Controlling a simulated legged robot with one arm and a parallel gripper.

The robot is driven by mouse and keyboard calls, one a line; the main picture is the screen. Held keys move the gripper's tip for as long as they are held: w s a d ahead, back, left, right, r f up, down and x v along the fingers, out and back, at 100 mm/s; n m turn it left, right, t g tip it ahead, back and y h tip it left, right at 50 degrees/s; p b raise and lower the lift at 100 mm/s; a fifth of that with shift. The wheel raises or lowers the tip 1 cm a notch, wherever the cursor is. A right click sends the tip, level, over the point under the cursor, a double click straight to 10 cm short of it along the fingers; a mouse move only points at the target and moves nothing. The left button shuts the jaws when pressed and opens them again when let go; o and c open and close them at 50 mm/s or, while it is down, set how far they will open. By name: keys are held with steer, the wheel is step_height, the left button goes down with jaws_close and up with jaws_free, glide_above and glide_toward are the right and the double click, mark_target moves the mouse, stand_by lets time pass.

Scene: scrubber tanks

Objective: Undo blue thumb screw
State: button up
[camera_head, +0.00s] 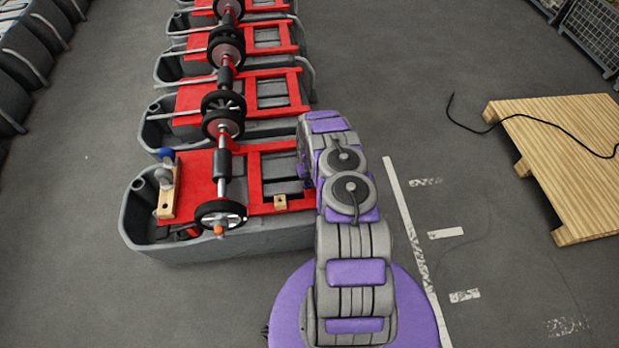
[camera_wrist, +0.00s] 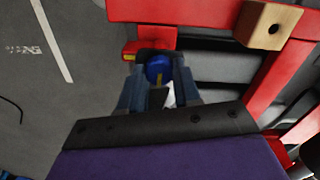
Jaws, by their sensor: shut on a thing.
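The blue thumb screw (camera_wrist: 158,67) shows in the wrist view between the fingertips of my gripper (camera_wrist: 157,78). The two dark blue-grey fingers are shut on it from either side. It is at the edge of a red frame (camera_wrist: 205,12), by a small red and yellow part (camera_wrist: 130,50). Its shaft and seat are hidden by the fingers. In the head view my purple and grey arm reaches to the right side of the nearest grey tank (camera_head: 235,243) and hides the fingers and the screw.
A wooden block with a hole (camera_wrist: 266,25) sits on the red frame close to the right. A blue-topped fitting (camera_head: 165,154) stands at the tank's left. More tanks line up behind.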

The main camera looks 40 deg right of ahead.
steer(key=n+p, duration=0.1)
steer(key=n, duration=0.3)
steer(key=shift+s+n+p, duration=0.15)
steer(key=shift+n+p, duration=0.15)
steer(key=shift+p, duration=0.05)
steer(key=shift+s+n+p, duration=0.1)
steer(key=shift+n+p, duration=0.35)
steer(key=shift+n, duration=1.85)
steer(key=o, duration=1.1)
steer(key=shift+d, duration=0.1)
steer(key=shift+c, duration=0.2)
steer(key=shift+w, duration=0.2)
